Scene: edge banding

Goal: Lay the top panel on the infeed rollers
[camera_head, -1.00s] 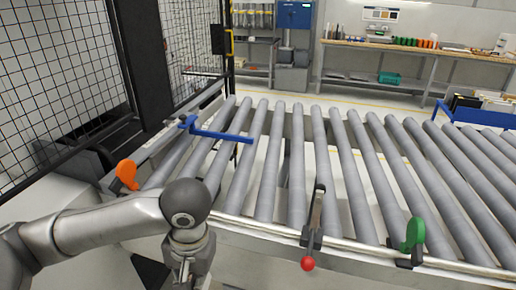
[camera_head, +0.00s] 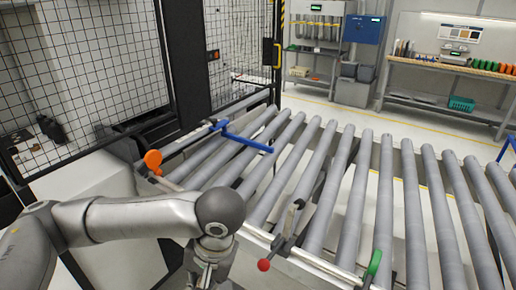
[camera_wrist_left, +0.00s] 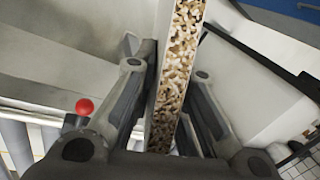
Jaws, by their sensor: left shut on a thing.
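My left gripper (camera_wrist_left: 172,75) is shut on the panel (camera_wrist_left: 181,45) in the left wrist view. The panel shows as a narrow strip of speckled chipboard edge with pale faces, running up between the two fingers. In the head view my left arm comes in from the left and its wrist points down at the bottom edge; the fingers and the panel are hidden or out of frame there. The grey infeed rollers (camera_head: 345,215) lie bare across the middle and right of the head view, beyond my left wrist. My right gripper is not in view.
A blue bar (camera_head: 248,143) reaches over the left rollers. An orange handle (camera_head: 153,161), a lever with a red knob (camera_head: 264,265) and a green handle (camera_head: 375,262) stand along the near rail. A mesh fence (camera_head: 85,75) stands at the left. Shelves and a workbench are behind.

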